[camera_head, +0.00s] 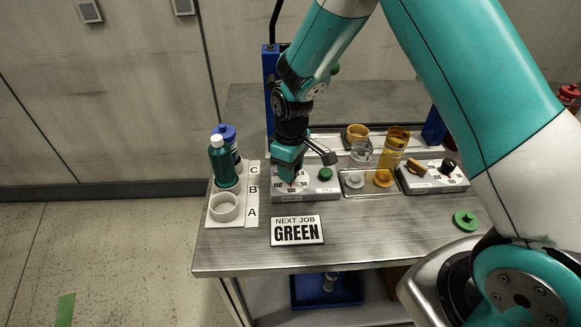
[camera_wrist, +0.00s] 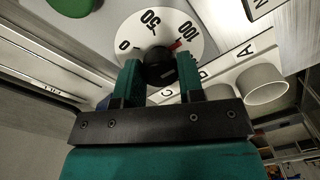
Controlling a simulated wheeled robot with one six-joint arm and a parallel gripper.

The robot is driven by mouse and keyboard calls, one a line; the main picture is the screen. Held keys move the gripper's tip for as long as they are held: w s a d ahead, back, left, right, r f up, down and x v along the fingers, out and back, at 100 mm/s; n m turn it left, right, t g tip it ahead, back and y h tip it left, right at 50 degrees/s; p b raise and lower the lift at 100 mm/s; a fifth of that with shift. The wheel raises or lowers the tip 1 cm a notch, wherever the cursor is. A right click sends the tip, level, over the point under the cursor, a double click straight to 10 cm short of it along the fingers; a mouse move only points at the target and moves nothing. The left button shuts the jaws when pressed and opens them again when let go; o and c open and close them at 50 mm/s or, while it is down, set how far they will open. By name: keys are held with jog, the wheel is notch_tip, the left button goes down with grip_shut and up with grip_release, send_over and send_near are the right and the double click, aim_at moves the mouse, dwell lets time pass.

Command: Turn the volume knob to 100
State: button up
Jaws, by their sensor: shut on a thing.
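The volume knob (camera_wrist: 158,66) is a dark round knob on a white dial (camera_wrist: 176,40) marked 0, 50 and 100. In the head view my gripper (camera_head: 289,170) reaches down over the left grey control box (camera_head: 308,196) and hides the knob. Part of the white dial (camera_head: 300,181) shows around the fingers.
A green button (camera_head: 325,174) sits right of the dial. A tray (camera_head: 252,209) with bottles and a white cup stands left. A "NEXT JOB GREEN" sign (camera_head: 297,231) lies in front. A second control box (camera_head: 445,182) and a green cap (camera_head: 466,220) are at right.

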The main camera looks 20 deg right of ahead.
jog(key=shift+w+a+n, duration=0.1)
jog(key=shift+n, duration=0.3)
jog(key=o, duration=0.9)
jog(key=shift+r, duration=0.15)
jog(key=r+b, duration=0.1)
jog(key=r, duration=1.6)
jog(key=shift+w+d+r+b, duration=0.1)
jog(key=shift+d+b, duration=0.1)
jog(key=shift+b, duration=0.15)
jog(key=s+a+r+y, duration=0.1)
jog(key=s, duration=0.7)
jog(key=s+a+r+m+y, duration=0.1)
jog(key=s+a+r, duration=0.1)
jog(key=s, duration=0.7)
jog(key=s+a+r+m+y, duration=0.1)
jog(key=s+a+y, duration=0.1)
jog(key=s, duration=0.6)
jog(key=shift+s+r, duration=0.2)
jog(key=shift+r, duration=0.1)
